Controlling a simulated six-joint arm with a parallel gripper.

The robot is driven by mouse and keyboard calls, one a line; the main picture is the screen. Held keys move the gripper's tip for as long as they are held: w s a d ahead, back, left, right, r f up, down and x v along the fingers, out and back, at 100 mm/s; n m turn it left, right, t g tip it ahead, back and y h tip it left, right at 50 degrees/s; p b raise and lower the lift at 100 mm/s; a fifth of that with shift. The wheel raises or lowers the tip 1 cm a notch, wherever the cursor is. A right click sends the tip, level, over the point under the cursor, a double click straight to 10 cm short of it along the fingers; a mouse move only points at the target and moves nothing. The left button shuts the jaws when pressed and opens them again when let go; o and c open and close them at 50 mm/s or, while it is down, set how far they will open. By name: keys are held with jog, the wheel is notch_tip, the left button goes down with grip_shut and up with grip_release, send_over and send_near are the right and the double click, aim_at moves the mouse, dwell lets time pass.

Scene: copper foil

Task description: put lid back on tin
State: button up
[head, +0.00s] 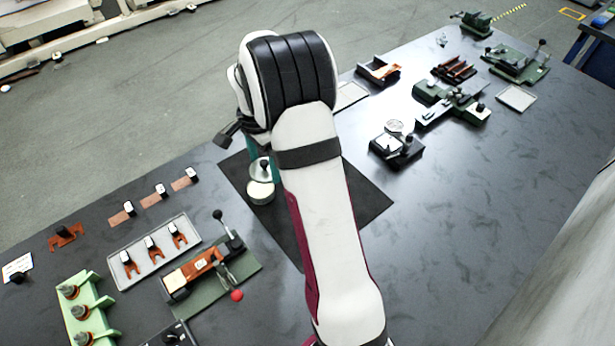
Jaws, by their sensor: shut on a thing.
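My gripper (264,160) shows only in part, as teal fingers below the white and black wrist. The fingers are at the black knob of a round metallic lid (258,177), and the gripper is shut on it. Just below the lid in the picture is a small round tin (260,193) with a pale, cream-coloured top face. It stands on the dark mat. The lid appears just behind or above the tin; this view does not show how large the gap is. My wrist and forearm hide part of the gripper and the area to the right.
The dark mat (362,190) lies under the tin and my arm. To the left are a green-based lever fixture (238,262), a grey tray with orange clips (128,276) and a green rack (97,297). Several fixtures stand at right; the right foreground table is clear.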

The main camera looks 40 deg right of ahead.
jog(key=shift+w+a+f, duration=0.3)
jog(key=shift+w+a, duration=0.45)
jog(key=shift+w, duration=0.1)
jog(key=shift+f, duration=3.05)
jog(key=shift+f, duration=0.15)
jog(key=o, duration=1)
jog(key=shift+r, duration=3.5)
